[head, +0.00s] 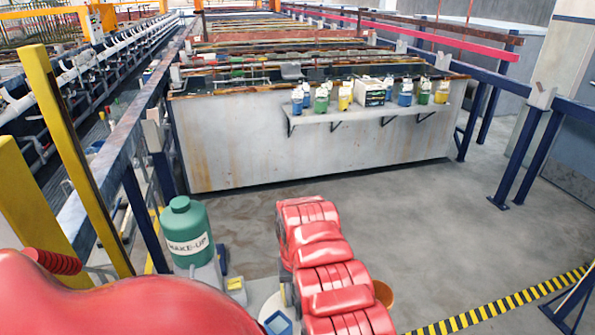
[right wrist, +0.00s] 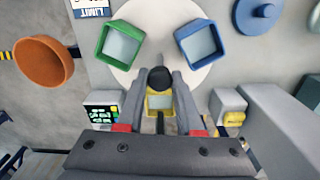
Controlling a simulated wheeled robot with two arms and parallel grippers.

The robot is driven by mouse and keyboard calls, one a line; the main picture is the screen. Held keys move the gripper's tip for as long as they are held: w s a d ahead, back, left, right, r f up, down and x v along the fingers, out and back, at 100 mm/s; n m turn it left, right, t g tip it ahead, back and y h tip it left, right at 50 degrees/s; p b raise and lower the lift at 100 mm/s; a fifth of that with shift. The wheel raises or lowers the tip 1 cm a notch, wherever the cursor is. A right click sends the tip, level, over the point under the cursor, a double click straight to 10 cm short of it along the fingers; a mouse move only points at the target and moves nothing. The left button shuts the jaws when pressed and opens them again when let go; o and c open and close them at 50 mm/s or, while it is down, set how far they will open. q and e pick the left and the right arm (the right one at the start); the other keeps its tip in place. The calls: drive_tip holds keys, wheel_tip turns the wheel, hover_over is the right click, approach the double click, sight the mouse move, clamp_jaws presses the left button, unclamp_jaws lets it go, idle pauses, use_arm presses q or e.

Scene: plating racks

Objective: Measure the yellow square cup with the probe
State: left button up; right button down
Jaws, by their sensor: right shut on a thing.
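In the right wrist view my right gripper (right wrist: 160,78) is shut on the probe (right wrist: 160,80), which shows as a black rounded end between the fingertips. The yellow square cup (right wrist: 158,102) shows beyond the probe, framed between the two fingers and partly covered by them. Whether the probe tip is inside the cup is hidden. A green square cup (right wrist: 105,40) stands at the upper left and a blue square cup (right wrist: 217,40) at the upper right, on a pale round plate (right wrist: 160,12). A meter (right wrist: 101,113) with a small display lies left of the fingers. My left gripper is not in view.
An orange bowl (right wrist: 44,65) is at the left in the right wrist view. A grey block (right wrist: 228,105) with a yellow part stands right of the fingers. In the head view a green make-up bottle (head: 187,232) stands beside my right arm. Open floor lies beyond.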

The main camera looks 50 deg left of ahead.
drive_tip(key=shift+f, duration=0.1)
idle(0.4)
drive_tip(key=c, duration=0.5)
unclamp_jaws()
drive_tip(key=shift+d, duration=0.1)
drive_tip(key=shift+c, duration=0.2)
drive_tip(key=shift+r, duration=0.4)
wheel_tip(320, 180, up, 2)
drive_tip(key=shift+r+b, duration=0.15)
drive_tip(key=shift+b, duration=0.45)
wheel_tip(320, 180, up, 14)
drive_tip(key=p, duration=1.4)
drive_tip(key=shift+r+p, duration=0.25)
drive_tip(key=shift+p, duration=0.1)
drive_tip(key=shift+f, duration=0.1)
